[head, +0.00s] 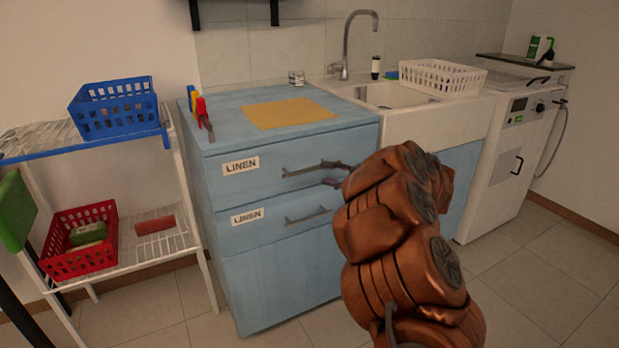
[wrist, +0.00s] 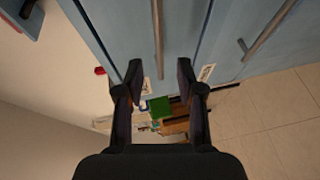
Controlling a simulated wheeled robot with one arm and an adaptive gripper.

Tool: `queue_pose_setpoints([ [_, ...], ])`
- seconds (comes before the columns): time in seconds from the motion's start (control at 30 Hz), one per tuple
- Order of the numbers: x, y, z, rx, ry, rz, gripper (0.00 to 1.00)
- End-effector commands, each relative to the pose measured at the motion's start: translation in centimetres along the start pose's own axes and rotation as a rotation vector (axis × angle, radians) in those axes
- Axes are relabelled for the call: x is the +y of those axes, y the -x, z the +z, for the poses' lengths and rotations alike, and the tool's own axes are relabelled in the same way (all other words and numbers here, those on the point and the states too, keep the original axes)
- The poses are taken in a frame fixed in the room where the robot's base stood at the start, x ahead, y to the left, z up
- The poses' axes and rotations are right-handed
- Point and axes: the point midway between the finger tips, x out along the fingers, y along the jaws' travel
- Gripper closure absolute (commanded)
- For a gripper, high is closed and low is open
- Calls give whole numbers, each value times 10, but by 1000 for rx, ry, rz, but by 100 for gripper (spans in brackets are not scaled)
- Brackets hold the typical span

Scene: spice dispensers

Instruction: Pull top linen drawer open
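The top linen drawer (head: 262,180) is in the blue cabinet in the head view, with a LINEN label and its front flush with the cabinet. Its bar handle (head: 302,171) is dark and thin. My gripper (head: 326,173) is open at the right end of this handle, one finger above it and one below. In the wrist view the handle (wrist: 158,40) runs between the two spread fingers of my gripper (wrist: 160,72), with space on both sides. I see no finger pressing on it.
A second LINEN drawer (head: 270,222) with its own handle (head: 308,215) is just below. A yellow cloth (head: 288,113) lies on the cabinet top. A wire rack (head: 150,243) with baskets stands at left; a sink (head: 395,96) and white appliance (head: 517,150) are at right. Floor in front shows free.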

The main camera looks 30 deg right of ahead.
Motion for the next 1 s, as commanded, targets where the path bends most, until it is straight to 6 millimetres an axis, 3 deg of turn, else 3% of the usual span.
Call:
queue_pose_setpoints([
  [0.53, 0, -67, -1, 4, 2, 2, 63],
  [0.97, 1, -75, 0, 0, 1, 1, 63],
  [1.0, 1, -75, 0, 0, 1, 1, 67],
])
